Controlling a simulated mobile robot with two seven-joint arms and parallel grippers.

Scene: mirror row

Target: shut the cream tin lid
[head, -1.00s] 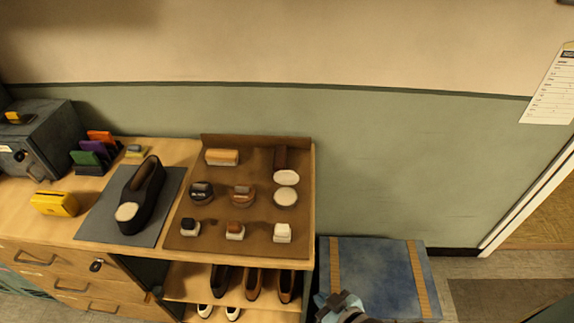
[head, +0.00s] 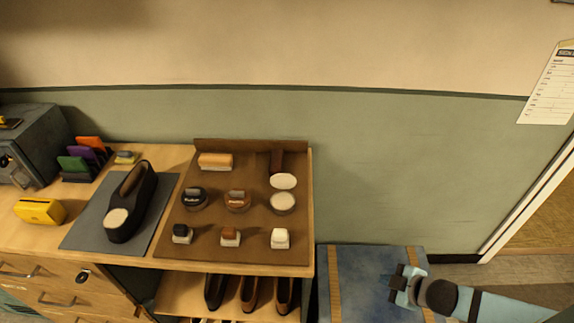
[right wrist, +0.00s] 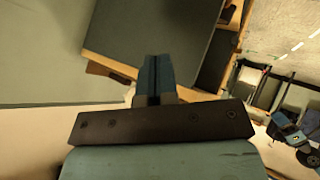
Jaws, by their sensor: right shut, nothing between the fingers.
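The cream tin (head: 281,203) stands at the right side of the brown mat in the head view, its pale content showing. Its round cream-coloured lid (head: 283,181) is raised open behind it, at the tin's back edge. My right gripper (head: 397,284) is off to the right of the bench, over the blue-topped box, well apart from the tin. Its fingers are together and empty, and they also show in the right wrist view (right wrist: 159,70). The tin cannot be made out in the right wrist view. My left gripper is in neither view.
Two dark-lidded tins, a black one (head: 193,198) and a brown one (head: 237,200), stand left of the cream tin. Small applicators (head: 280,239) stand in front, a brush (head: 215,161) behind. A shoe (head: 131,203) lies on a grey mat. Shoes fill the shelf below.

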